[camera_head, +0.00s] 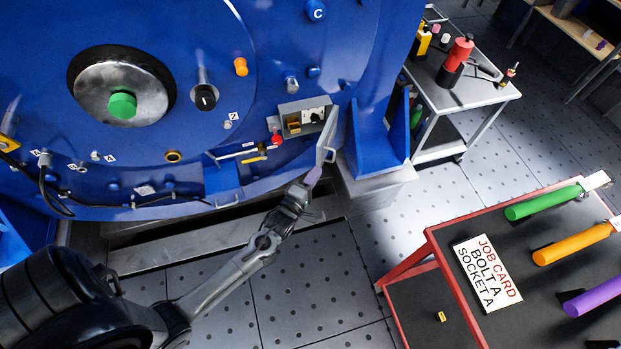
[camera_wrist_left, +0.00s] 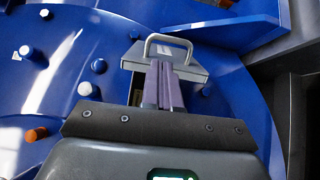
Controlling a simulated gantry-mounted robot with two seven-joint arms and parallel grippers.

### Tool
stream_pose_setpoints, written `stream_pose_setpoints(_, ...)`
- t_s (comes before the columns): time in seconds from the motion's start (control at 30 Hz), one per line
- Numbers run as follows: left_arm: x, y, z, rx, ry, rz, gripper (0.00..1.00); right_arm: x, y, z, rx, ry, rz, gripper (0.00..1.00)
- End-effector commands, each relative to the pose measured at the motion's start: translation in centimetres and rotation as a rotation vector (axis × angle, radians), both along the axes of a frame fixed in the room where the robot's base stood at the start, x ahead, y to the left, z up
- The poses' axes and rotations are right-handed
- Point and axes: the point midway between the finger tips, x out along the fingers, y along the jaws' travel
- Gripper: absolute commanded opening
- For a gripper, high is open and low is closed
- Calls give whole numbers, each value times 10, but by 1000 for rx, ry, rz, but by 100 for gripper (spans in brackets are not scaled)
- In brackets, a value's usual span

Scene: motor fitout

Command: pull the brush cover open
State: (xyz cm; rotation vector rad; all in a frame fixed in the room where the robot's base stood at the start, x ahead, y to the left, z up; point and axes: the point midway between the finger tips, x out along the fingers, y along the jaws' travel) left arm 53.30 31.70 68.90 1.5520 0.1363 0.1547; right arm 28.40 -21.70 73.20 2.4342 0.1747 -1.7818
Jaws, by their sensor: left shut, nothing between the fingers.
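The brush cover (camera_head: 329,130) is a grey flap at the right side of a small grey box (camera_head: 290,123) on the blue motor. It stands swung out, and the box's inside shows with a yellowish part and a light panel. The cover has a loop handle, also seen in the left wrist view (camera_wrist_left: 168,39). My left gripper (camera_head: 313,176) is shut and empty, just below and left of the cover's lower edge. In the left wrist view its purple fingers (camera_wrist_left: 163,85) are together, their tips close to the handle; I cannot tell if they touch it.
A red knob (camera_head: 277,139) and a blue ledge (camera_head: 222,182) lie left of the box. A blue support foot (camera_head: 380,135) stands close on the right. A red-framed cart (camera_head: 430,290) with a job card (camera_head: 487,273) and coloured handles stands at lower right. Open floor lies below.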

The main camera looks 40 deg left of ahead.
Motion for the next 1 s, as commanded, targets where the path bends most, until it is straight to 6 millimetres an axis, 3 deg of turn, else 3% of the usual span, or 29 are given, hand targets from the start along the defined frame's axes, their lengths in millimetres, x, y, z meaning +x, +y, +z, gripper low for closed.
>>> stream_pose_setpoints(0.2,35,6,-1,3,-4,-1,0,1,0,-13,0,-1,0,43)
stream_pose_setpoints(0.4,54,10,0,3,-1,-1,0,1,0,-18,-1,-3,1,43)
stream_pose_setpoints(1.0,60,12,1,2,-1,8,0,2,-2,-18,-9,-5,5,43)
